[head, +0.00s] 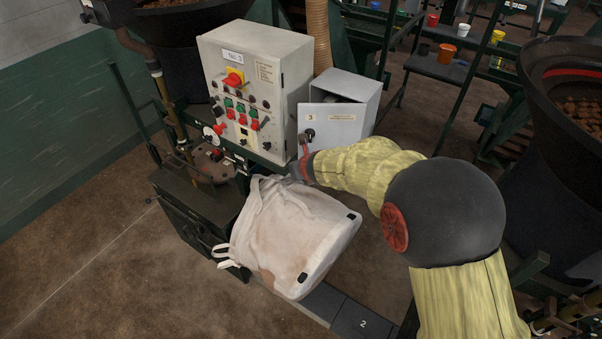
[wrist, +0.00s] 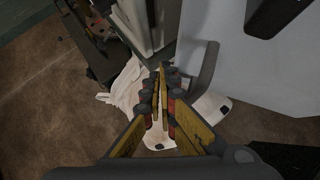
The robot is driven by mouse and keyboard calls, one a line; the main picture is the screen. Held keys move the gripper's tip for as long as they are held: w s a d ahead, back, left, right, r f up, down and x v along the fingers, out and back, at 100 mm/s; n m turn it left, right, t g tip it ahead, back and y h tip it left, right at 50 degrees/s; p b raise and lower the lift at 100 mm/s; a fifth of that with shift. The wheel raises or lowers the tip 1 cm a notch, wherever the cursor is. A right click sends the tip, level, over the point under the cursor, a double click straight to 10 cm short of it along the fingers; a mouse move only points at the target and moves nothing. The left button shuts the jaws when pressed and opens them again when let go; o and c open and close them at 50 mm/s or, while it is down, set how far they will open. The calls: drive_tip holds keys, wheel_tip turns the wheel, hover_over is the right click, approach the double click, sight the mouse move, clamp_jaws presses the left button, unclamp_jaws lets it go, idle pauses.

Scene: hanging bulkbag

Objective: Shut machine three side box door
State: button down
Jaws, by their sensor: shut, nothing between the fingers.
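The grey side box (head: 357,88) stands right of the machine three control cabinet. Its door (head: 335,117), with a "3" label and a black knob (head: 308,134), stands partly open; a dark gap shows behind its top edge. My gripper (head: 304,150) is at the lower left edge of the door, just below the knob; I cannot tell if it touches. In the wrist view my gripper (wrist: 162,80) has its fingers together and empty. A large pale panel (wrist: 245,75), seemingly the door, fills the right side there, with a dark part at its top.
The control cabinet (head: 260,55) with switches stands close on the left. A white bulk bag (head: 290,225) hangs below my gripper and also shows in the wrist view (wrist: 125,90). Dark hoppers stand at the back and right. Brown floor (head: 90,250) is clear at left.

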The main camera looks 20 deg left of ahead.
drive_tip(key=w+a+m+t+h+p, duration=0.2)
drive_tip(key=w+a+m+h+p, duration=0.1)
drive_tip(key=w, duration=0.5)
drive_tip(key=shift+m+h+p, duration=0.7)
drive_tip(key=shift+m+p, duration=0.55)
drive_tip(key=shift+m, duration=0.45)
